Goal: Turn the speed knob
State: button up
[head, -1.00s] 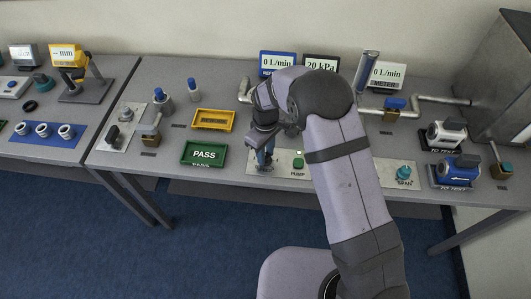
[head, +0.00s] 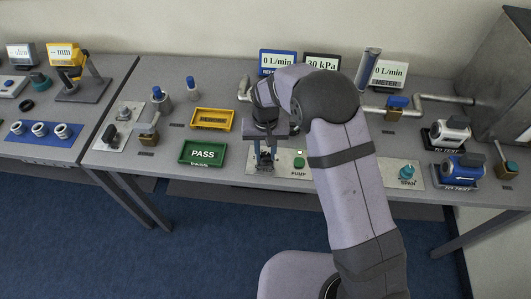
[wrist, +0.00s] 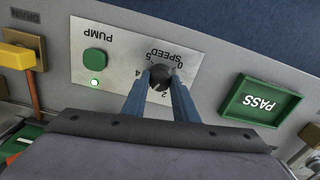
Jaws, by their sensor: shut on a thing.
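The speed knob (wrist: 160,77) is a small dark round knob on a light panel (wrist: 120,55) marked SPEED with a number scale, upside down in the wrist view. My gripper (wrist: 160,84) is shut on the knob, with one blue finger on each side of it. In the head view my gripper (head: 265,160) points down at the left part of the panel and hides the knob. The green PUMP button (wrist: 95,62) is on the same panel, with a lit green lamp beside it. The middle display (head: 322,62) reads 30 kPa.
A green PASS tray (head: 203,153) and a yellow tray (head: 212,120) lie left of the panel. A blue-framed display (head: 278,62) and a meter (head: 390,72) both read 0 L/min. A teal SPAN knob (head: 407,172) and several valves stand to the right.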

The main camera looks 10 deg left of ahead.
aim_at(266, 154)
jog(key=m, duration=0.4)
jog(key=shift+w+m+b, duration=0.1)
jog(key=shift+m+b, duration=0.2)
jog(key=shift+m, duration=1.6)
jog(key=shift+r, duration=0.1)
jog(key=o, duration=1.1)
jog(key=shift+c, duration=0.2)
jog(key=shift+r+b, duration=1.3)
jog(key=shift+r, duration=2.35)
